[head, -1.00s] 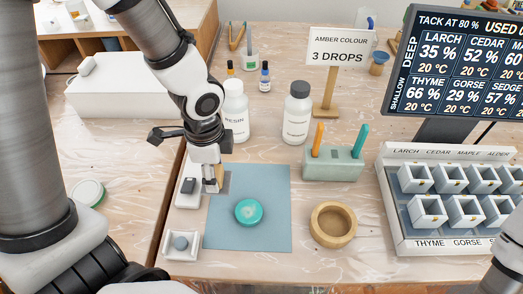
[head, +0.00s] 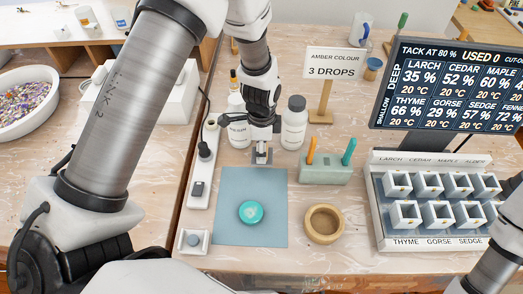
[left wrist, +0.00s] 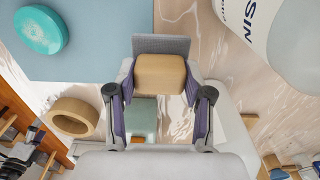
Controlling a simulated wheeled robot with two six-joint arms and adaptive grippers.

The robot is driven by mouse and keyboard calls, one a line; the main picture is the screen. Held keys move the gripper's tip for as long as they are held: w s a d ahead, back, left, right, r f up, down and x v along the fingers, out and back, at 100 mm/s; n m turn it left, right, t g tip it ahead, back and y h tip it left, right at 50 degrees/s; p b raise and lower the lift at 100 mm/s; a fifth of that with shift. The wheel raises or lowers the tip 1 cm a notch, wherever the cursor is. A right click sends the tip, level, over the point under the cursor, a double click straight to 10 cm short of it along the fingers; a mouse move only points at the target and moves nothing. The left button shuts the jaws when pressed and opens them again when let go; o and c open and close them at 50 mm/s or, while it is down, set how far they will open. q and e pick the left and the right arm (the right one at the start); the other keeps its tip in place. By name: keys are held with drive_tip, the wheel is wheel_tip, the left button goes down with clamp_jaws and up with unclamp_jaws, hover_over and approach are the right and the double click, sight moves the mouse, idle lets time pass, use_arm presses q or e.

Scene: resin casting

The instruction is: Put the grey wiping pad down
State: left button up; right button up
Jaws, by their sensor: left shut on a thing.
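The wiping pad (left wrist: 160,46) has a grey face on a tan block (left wrist: 160,76), seen in the left wrist view. My left gripper (left wrist: 160,100) is shut on the tan block, a finger on each side. In the head view my left gripper (head: 262,155) is near the far edge of the blue mat (head: 225,185), in front of the white bottles. The pad is mostly hidden there by the gripper. I cannot tell whether it touches anything below. My right gripper is out of view.
A turquoise disc (head: 250,213) lies on the mat. A wooden ring (head: 324,224) and a green holder (head: 325,170) with two coloured tools stand to its right. The resin bottle (head: 238,125) and another white bottle (head: 294,123) stand behind. A power strip (head: 203,175) lies left.

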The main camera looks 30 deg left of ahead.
use_arm(q)
drive_tip(key=shift+f, duration=1.35)
drive_tip(key=shift+s+f, duration=0.1)
drive_tip(key=shift+f, duration=0.3)
drive_tip(key=o, duration=1.1)
wheel_tip(320, 180, up, 13)
drive_tip(key=shift+a, duration=0.1)
